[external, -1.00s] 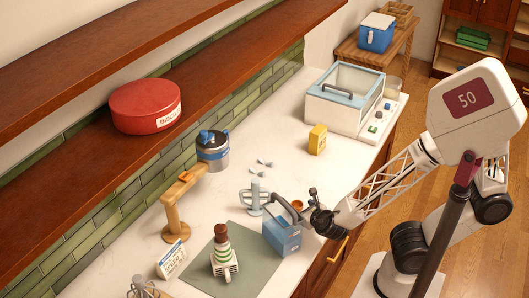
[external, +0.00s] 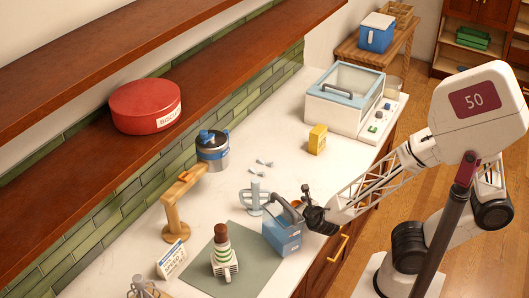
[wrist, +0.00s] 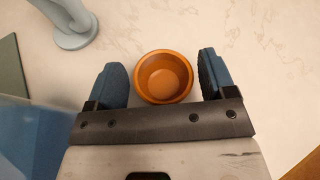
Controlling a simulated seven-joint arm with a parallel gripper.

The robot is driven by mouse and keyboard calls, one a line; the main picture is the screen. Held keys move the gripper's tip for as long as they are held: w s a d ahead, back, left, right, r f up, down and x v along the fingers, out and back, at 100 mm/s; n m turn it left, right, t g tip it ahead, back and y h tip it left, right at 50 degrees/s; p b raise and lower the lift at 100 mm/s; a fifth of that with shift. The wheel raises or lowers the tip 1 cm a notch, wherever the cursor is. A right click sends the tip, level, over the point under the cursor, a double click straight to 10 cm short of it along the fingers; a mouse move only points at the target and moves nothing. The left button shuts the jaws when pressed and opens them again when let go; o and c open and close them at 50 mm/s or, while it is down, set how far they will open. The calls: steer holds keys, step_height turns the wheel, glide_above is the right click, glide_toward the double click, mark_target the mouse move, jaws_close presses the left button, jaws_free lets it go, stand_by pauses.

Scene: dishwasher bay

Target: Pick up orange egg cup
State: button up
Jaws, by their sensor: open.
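The orange egg cup (wrist: 165,79) stands upright on the pale counter, seen from above with its round opening empty. My gripper (wrist: 160,70) is open, with one blue finger pad to the left of the cup and one to the right. A small gap shows on each side, so the pads do not appear to touch it.
A blue box-like caddy (external: 283,237) with a handle stands just left of my gripper; it also shows in the wrist view (wrist: 35,135). A grey-blue stand (external: 254,200) is behind it. A yellow box (external: 317,139) stands farther back.

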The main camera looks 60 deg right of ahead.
stand_by(0.4)
steer(key=c, duration=0.9)
steer(key=shift+c, duration=0.2)
steer(key=shift+r, duration=1.6)
steer(key=shift+s+r, duration=0.25)
steer(key=s+d+r, duration=0.1)
steer(key=s, duration=1.4)
steer(key=shift+s+d+r, duration=0.15)
steer(key=shift+s+d, duration=0.05)
